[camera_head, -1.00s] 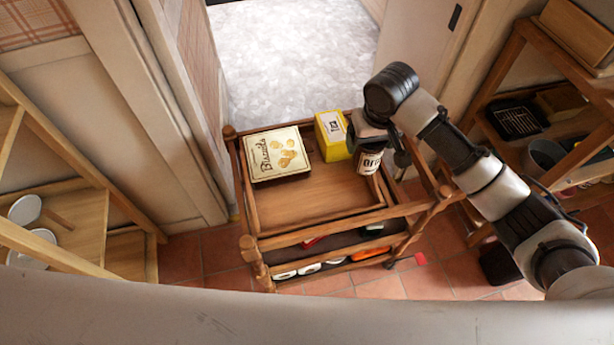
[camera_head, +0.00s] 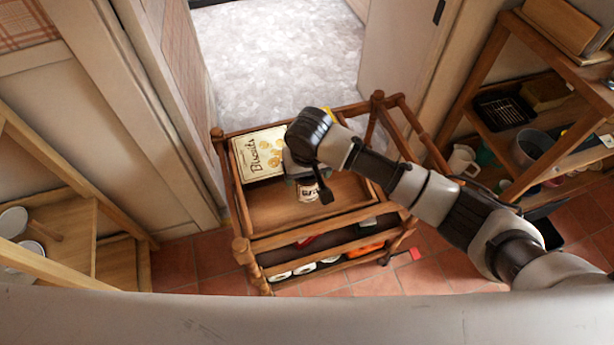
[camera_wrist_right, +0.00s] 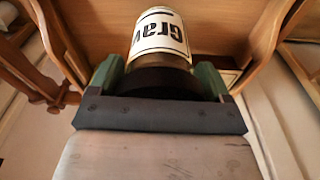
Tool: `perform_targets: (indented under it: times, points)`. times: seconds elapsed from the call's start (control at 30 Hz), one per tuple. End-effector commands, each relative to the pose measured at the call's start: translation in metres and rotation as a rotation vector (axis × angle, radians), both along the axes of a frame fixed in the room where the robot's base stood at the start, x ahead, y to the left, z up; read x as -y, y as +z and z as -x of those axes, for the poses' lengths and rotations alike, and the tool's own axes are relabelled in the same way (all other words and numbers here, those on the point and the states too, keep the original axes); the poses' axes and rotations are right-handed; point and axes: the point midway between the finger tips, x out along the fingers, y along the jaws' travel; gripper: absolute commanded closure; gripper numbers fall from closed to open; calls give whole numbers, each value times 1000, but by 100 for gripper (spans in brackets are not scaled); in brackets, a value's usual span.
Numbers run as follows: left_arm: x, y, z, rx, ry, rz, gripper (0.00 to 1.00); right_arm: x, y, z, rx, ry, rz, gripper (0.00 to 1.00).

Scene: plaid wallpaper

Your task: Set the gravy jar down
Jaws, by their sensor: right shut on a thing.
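The gravy jar (camera_head: 308,190), dark with a cream label, is over the top tray of the wooden cart (camera_head: 275,213). My right gripper (camera_head: 306,178) is shut on it; the arm hides part of the jar. In the right wrist view the gravy jar (camera_wrist_right: 160,38) shows its "Gra" label between the two green-padded fingers of my right gripper (camera_wrist_right: 158,80). I cannot tell whether the jar's base touches the tray. My left gripper is not in view.
A biscuit tin (camera_head: 260,153) lies at the tray's back left. A yellow box is mostly hidden behind my right arm. The tray's front is bare. The lower shelf holds several items, including an orange one (camera_head: 366,249). Shelves stand left (camera_head: 85,225) and right (camera_head: 480,115).

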Motion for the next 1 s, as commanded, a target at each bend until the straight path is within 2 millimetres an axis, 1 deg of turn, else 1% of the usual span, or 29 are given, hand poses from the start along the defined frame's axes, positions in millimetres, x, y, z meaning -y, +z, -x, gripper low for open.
perform_targets:
  times: [0.03, 0.1, 0.17, 0.53, 0.57, 0.6, 0.67, 0.7, 0.9, 1.0]
  points:
    - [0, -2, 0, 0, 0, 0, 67, 0, -9, 0, 0, 0, 1, 58]
    - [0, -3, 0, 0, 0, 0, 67, 0, -17, 0, 0, 0, 0, 58]
    - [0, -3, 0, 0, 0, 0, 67, 0, -21, 0, 1, 0, 0, 58]
    - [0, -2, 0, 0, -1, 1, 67, 0, -24, 0, 0, 0, -1, 58]
    - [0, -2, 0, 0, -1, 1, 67, 1, -25, 0, -1, 0, -1, 18]
    - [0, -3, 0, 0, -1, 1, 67, 1, -25, 0, -1, 0, -1, 12]
    - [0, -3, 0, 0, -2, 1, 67, 1, -25, 0, 0, 0, 0, 3]
    - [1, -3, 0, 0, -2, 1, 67, 1, -25, 0, -1, 0, 0, 0]
    - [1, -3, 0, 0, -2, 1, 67, 1, -24, 0, 0, 0, 0, 0]
    - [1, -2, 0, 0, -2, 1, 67, 1, -18, 0, 2, 1, -1, 0]
